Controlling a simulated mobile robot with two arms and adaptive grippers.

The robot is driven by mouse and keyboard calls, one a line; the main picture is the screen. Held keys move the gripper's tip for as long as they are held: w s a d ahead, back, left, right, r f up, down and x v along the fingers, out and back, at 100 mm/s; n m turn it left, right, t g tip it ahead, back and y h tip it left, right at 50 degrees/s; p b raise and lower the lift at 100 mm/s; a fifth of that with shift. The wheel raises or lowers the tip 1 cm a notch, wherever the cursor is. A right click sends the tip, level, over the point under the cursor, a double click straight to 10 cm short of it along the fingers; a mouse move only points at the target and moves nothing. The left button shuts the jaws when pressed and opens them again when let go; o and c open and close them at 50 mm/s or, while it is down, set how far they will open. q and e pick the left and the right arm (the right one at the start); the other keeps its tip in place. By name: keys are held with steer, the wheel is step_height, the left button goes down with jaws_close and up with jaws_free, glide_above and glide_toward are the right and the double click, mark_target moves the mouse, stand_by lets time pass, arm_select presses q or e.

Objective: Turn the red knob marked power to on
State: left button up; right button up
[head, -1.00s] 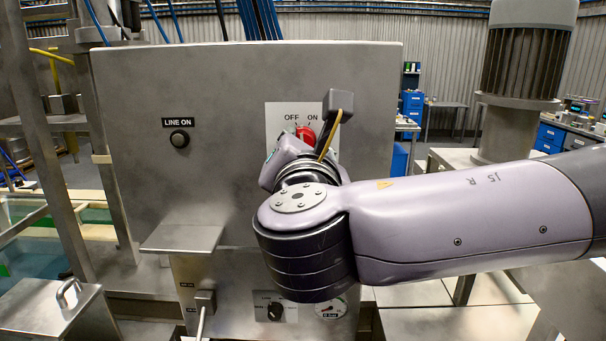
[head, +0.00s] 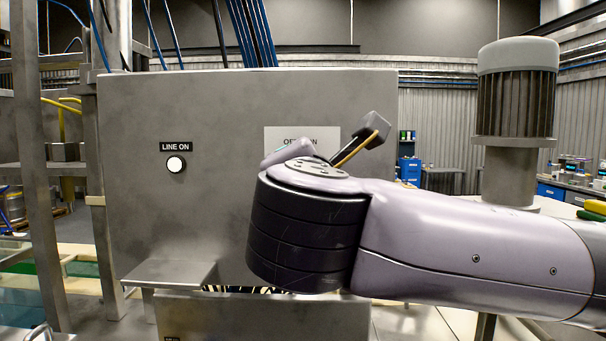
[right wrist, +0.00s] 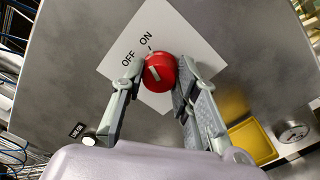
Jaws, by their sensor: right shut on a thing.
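The red knob (right wrist: 159,72) sits on a white label plate (right wrist: 190,38) marked OFF and ON in the right wrist view. A pale mark shows on the knob, but I cannot tell surely which word it points to. My right gripper (right wrist: 160,70) is shut on the knob, one finger at each side. In the head view my right arm hides the knob and part of the label plate (head: 300,134). The LINE ON lamp (head: 175,164) glows white on the grey cabinet (head: 220,110). My left gripper is not in view.
A small metal shelf (head: 170,272) juts out below the lamp. A large ribbed motor (head: 517,95) stands at the right.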

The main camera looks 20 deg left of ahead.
steer(key=shift+f, duration=0.1)
steer(key=o, duration=1.2)
steer(key=shift+c, duration=0.2)
steer(key=shift+s, duration=0.1)
steer(key=v, duration=1.2)
